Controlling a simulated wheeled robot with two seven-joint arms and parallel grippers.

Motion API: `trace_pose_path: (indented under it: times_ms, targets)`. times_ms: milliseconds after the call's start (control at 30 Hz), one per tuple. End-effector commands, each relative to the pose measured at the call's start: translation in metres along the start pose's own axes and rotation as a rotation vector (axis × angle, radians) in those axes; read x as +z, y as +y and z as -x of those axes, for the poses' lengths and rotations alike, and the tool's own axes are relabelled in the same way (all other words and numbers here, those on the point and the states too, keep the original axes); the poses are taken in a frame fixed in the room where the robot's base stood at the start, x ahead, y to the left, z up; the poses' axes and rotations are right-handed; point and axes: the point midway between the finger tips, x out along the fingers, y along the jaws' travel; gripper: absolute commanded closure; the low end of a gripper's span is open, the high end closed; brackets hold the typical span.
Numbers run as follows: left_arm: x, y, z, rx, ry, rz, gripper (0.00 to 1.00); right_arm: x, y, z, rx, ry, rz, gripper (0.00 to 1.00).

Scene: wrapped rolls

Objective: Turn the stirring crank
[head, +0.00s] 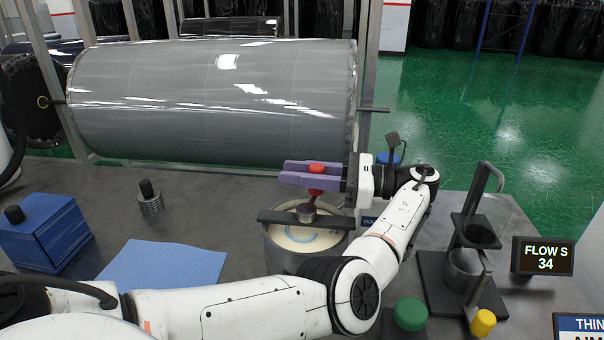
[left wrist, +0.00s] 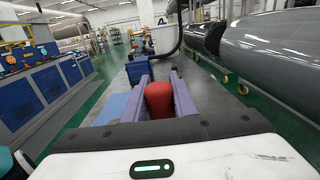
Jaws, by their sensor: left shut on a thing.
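A metal pot (head: 267,245) of cream-coloured liquid stands on the grey bench, with a pale blue ring on the liquid. A dark bar (head: 275,217) spans its top and carries the stirring crank (head: 308,212). The crank's red knob (head: 317,169) stands upright above the pot. My left gripper (head: 306,175) has purple fingers, reaches in from the right side of the pot and is shut on the knob. In the left wrist view the red knob (left wrist: 159,100) sits between both fingers. Part of the pot is hidden behind my left arm. My right gripper is not in view.
A large wrapped grey roll (head: 210,100) lies behind the pot. A blue box (head: 42,232), a small metal weight (head: 150,200) and a blue sheet (head: 160,272) are left. A dark cup stand (head: 435,275), green knob (head: 410,313) and yellow knob (head: 483,322) are right.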

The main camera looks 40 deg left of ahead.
Motion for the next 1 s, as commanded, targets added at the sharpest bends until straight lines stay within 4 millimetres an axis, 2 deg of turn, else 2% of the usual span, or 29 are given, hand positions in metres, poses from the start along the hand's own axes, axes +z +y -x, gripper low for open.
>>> trace_pose_path:
  times_ms: [167,200,300,667,767,1000]
  targets:
    - [0.002,-0.001,-0.002,0.002,-0.003,0.005,1.00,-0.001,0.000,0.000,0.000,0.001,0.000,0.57]
    - [0.002,-0.001,-0.002,0.002,-0.003,0.005,0.72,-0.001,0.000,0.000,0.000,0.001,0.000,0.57]
    - [0.002,-0.001,-0.002,0.002,-0.002,0.005,0.57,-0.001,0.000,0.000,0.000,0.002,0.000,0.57]
    - [0.006,-0.001,-0.001,0.000,-0.001,0.004,0.57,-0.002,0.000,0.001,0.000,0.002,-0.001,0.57]
    - [0.019,-0.001,-0.001,0.001,-0.001,0.006,0.57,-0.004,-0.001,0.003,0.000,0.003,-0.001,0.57]
    - [0.066,-0.001,-0.001,0.001,-0.001,0.008,0.57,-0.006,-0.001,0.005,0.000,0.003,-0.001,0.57]
